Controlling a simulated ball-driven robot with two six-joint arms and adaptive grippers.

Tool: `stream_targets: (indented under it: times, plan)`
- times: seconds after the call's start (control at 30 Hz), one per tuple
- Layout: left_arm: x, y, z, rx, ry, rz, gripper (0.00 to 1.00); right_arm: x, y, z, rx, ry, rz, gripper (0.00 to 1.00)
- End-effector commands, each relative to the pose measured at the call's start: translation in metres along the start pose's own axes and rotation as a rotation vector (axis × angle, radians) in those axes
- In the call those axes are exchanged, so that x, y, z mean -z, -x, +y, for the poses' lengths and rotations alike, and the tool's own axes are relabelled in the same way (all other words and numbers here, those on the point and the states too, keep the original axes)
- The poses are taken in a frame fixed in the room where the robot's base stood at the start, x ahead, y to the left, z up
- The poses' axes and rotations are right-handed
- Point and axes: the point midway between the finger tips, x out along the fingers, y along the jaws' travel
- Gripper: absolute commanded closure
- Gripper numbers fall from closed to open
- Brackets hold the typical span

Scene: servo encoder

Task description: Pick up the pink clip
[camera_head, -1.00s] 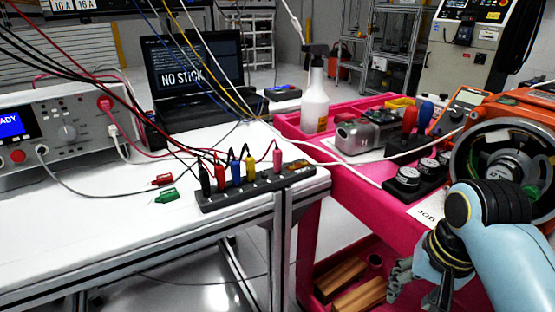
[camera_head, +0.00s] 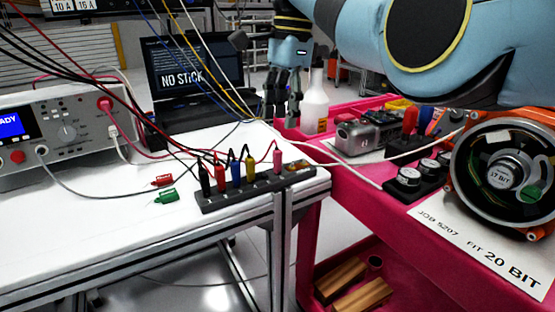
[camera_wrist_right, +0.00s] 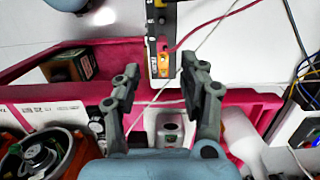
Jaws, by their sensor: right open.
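The pink clip (camera_head: 277,160) stands upright near the right end of a black strip (camera_head: 250,190) on the white bench, with a pink wire rising from it. In the right wrist view, the strip (camera_wrist_right: 161,30) lies beyond the fingertips, and a small reddish clip-like part with a wire shows on it. My right gripper (camera_head: 282,112) points down above and behind the clip, apart from it. Its fingers are spread with nothing between them, as the right wrist view (camera_wrist_right: 160,76) also shows. My left gripper is not in view.
Black, red, blue and yellow clips (camera_head: 236,173) with wires stand left of the pink one. Loose red and green clips (camera_head: 166,195) lie on the bench. Wires hang across the left and middle.

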Motion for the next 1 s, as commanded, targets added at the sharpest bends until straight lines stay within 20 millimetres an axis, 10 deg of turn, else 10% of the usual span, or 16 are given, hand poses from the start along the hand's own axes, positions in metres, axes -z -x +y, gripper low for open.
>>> stream_targets:
  times: [0.6,1.0]
  plan:
    - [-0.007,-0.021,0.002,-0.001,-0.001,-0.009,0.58,0.002,-0.091,-0.003,-0.001,0.002,-0.002,0.57]
    - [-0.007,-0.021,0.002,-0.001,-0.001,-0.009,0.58,0.002,-0.094,-0.003,0.001,0.002,-0.001,0.72]
